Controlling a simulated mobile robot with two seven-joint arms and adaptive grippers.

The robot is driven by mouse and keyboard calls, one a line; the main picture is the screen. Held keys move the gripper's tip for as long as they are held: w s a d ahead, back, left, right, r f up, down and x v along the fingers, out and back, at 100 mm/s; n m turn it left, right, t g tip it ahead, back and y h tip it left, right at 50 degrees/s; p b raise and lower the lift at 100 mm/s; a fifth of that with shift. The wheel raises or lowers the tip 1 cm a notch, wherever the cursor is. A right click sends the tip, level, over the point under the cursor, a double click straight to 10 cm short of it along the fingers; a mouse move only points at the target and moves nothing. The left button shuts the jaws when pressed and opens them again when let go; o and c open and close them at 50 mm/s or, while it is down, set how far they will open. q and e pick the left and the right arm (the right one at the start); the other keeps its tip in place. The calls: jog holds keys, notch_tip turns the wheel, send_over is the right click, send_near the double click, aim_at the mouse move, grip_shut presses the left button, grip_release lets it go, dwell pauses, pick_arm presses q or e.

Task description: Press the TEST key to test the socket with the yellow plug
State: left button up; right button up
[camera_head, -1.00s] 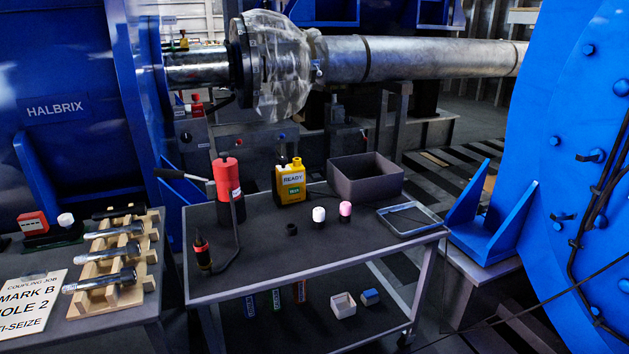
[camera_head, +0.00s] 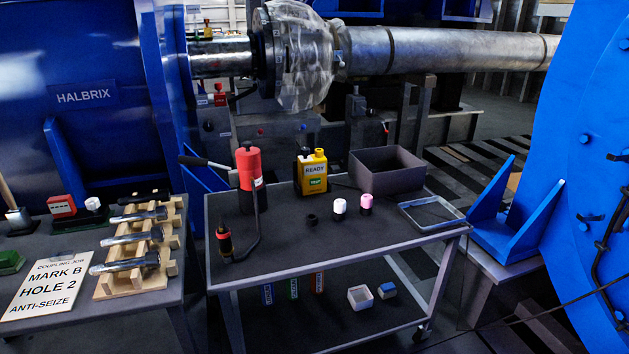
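A yellow tester (camera_head: 314,174) with a black side part stands on the dark cart top, near its back edge. Its small screen reads READY, and a green TEST key (camera_head: 316,183) sits below the screen. A yellow knob-like piece tops the tester; I cannot tell whether this is the yellow plug. A dark cable runs from its right side towards the grey bin. I cannot make out a socket being tested. Neither of my grippers shows in the view.
The cart (camera_head: 290,245) also holds a red pump (camera_head: 248,172) with a hose, white and pink-capped bottles, an open grey bin (camera_head: 386,174) and a shallow tray (camera_head: 431,213). A left table carries bolts on a wooden rack (camera_head: 137,285) and a sign (camera_head: 51,287). Blue machines flank the cart.

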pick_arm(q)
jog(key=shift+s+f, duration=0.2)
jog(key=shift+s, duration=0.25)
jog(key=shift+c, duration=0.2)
